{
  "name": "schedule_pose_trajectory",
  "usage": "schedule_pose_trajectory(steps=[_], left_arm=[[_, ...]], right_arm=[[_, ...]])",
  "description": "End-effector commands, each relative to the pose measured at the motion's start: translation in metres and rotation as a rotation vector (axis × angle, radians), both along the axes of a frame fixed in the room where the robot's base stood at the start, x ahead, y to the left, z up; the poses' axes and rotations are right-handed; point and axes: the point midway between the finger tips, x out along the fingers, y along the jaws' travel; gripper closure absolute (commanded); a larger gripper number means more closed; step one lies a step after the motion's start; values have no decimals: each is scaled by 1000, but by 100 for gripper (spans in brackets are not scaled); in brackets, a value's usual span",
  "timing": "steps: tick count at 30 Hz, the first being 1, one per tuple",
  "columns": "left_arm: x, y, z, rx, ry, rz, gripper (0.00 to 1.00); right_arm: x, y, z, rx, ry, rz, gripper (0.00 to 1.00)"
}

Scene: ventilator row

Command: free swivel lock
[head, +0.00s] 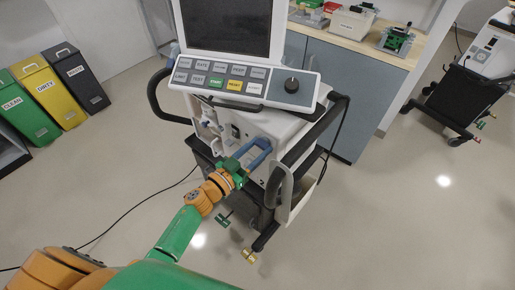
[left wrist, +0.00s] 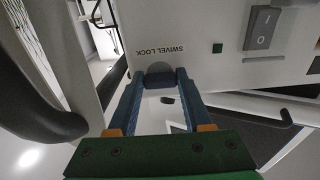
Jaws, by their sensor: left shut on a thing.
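The ventilator (head: 290,133) stands on a wheeled cart in the middle of the head view. In the left wrist view its pale panel carries an upside-down "SWIVEL LOCK" label (left wrist: 160,50). Just by the label is the swivel lock (left wrist: 160,80), a small dark blue piece in front of a round grey base. My left gripper (left wrist: 161,82) is shut on this piece, with a blue finger on either side. In the head view, the left gripper (head: 260,150) reaches the front of the ventilator below the keypad; the lock is hidden there. My right gripper is in neither view.
A screen (head: 228,25) and a keypad (head: 240,82) overhang the panel. Black handles (head: 160,98) flank the cart. A power switch (left wrist: 262,27) sits near the lock. Bins (head: 60,85) stand at the left, a counter (head: 350,45) behind.

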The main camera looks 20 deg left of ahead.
Motion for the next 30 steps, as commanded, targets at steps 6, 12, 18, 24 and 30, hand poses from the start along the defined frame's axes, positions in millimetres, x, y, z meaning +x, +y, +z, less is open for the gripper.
schedule_pose_trajectory(steps=[6,12,18,24,30], left_arm=[[0,1,-1,71,-30,-1,100],[0,1,-1,211,-89,-1,100],[1,2,-1,386,-165,-1,100],[1,3,-1,561,-241,0,100],[1,3,0,735,-316,1,100]], right_arm=[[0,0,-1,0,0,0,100],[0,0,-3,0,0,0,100],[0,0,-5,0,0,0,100],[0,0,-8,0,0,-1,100],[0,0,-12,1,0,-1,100]])
